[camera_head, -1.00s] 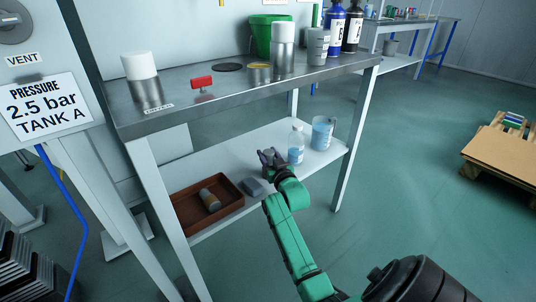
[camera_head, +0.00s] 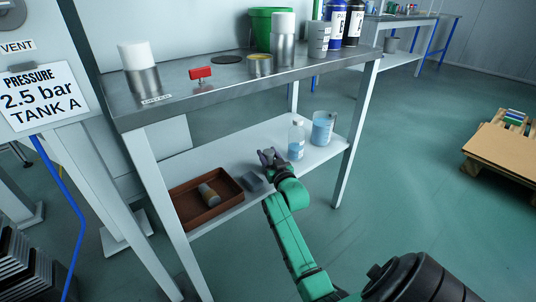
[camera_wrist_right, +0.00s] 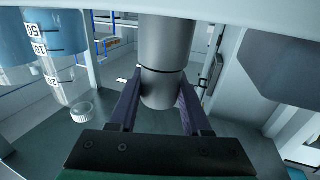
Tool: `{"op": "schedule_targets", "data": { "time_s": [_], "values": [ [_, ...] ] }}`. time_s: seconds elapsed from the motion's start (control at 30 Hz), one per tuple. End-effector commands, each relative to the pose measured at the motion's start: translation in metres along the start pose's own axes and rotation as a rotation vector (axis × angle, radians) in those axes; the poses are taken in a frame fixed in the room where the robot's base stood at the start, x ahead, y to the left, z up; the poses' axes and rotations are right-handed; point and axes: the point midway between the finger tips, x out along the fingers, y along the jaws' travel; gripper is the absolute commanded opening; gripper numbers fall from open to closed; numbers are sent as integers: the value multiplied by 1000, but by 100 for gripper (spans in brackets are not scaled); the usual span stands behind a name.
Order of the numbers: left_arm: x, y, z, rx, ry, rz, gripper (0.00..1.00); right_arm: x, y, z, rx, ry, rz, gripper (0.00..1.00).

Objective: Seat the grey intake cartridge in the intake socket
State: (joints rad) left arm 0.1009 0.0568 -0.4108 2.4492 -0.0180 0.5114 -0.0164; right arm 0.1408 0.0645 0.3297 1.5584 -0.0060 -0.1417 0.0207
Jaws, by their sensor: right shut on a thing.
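My right gripper (camera_head: 268,157) is over the lower shelf in the head view, left of the clear bottle. In the right wrist view the gripper (camera_wrist_right: 160,105) has its two dark fingers shut on a grey cylinder (camera_wrist_right: 163,55), which I take to be the grey intake cartridge. A dark ring line runs around it. In the head view the held cylinder is too small and covered to make out. I cannot tell for sure which fitting is the intake socket; a label on the bench's front edge is too small to read. My left gripper is not in view.
The bench top (camera_head: 190,90) carries white-capped metal cylinders, a red handle (camera_head: 200,74), a tin (camera_head: 260,66) and bottles. On the lower shelf are a brown tray (camera_head: 232,199), a grey block (camera_head: 253,183), the clear bottle (camera_head: 296,142) and a beaker (camera_head: 322,130). The bench top overhangs this shelf.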

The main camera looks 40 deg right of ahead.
Motion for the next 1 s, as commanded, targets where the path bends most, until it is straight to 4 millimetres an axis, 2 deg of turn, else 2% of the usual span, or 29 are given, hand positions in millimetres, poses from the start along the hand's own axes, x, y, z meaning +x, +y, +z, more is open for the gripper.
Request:
{"op": "schedule_targets", "data": {
  "time_s": [0.03,0.07,0.1,0.13,0.43,0.57,0.67,1.0],
  "values": [
    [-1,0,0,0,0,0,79,0,0,2,0,1,0,0],
    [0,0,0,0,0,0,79,0,0,1,0,1,0,60],
    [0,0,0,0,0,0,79,0,0,0,0,1,0,75],
    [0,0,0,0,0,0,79,0,0,0,0,1,0,83],
    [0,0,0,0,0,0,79,-1,0,1,0,-1,0,83],
    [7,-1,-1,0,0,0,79,-12,0,0,1,-4,0,83],
    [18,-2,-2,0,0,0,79,-32,0,-3,1,-4,0,83],
    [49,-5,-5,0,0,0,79,-125,0,-2,0,-4,0,83]
  ]
}}
